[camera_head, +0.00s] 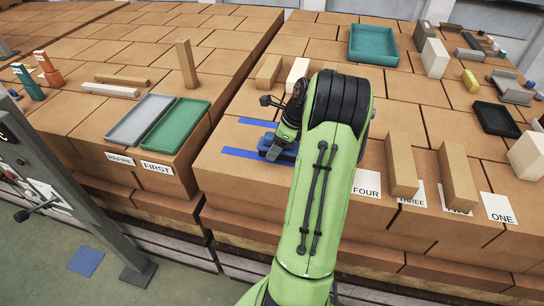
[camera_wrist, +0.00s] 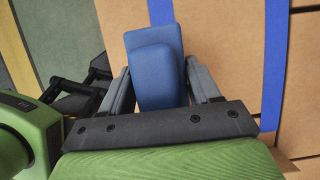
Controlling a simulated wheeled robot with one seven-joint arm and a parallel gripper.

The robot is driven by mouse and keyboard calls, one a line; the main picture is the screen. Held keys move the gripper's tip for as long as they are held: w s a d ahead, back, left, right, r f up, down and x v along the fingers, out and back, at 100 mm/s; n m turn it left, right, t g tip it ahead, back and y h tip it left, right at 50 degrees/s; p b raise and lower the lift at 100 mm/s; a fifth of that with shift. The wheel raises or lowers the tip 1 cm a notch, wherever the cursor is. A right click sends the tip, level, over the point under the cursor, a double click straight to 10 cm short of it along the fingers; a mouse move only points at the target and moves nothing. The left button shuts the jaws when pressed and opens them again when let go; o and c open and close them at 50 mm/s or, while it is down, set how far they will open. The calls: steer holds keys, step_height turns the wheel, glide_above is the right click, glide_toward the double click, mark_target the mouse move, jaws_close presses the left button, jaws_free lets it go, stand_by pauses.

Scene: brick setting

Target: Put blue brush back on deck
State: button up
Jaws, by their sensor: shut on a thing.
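The blue brush (camera_wrist: 155,68) shows in the wrist view as a blue block between the two grey fingers of my gripper (camera_wrist: 160,82). My gripper is shut on it. In the head view my gripper (camera_head: 276,150) points down at the left front part of the right-hand brown deck, with the blue brush (camera_head: 268,143) at its fingers, partly hidden by my arm. Blue tape strips (camera_head: 242,153) lie on the deck around the brush, one in front and one behind. I cannot tell whether the brush touches the deck (camera_head: 222,180).
Upright brown blocks (camera_head: 401,165) and cards such as FOUR (camera_head: 366,184) stand right of my arm. A teal tray (camera_head: 373,45) is at the back. Across the gap, the left deck holds a grey tray (camera_head: 139,119) and a green tray (camera_head: 175,126). A blue square (camera_head: 86,261) lies on the floor.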

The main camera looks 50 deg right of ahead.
step_height(320, 180, down, 4)
steer(key=shift+w+r, duration=0.15)
steer(key=shift+r, duration=0.1)
steer(key=shift+f, duration=0.15)
steer(key=o, duration=1.1)
steer(key=p+v, duration=0.2)
steer(key=v, duration=1)
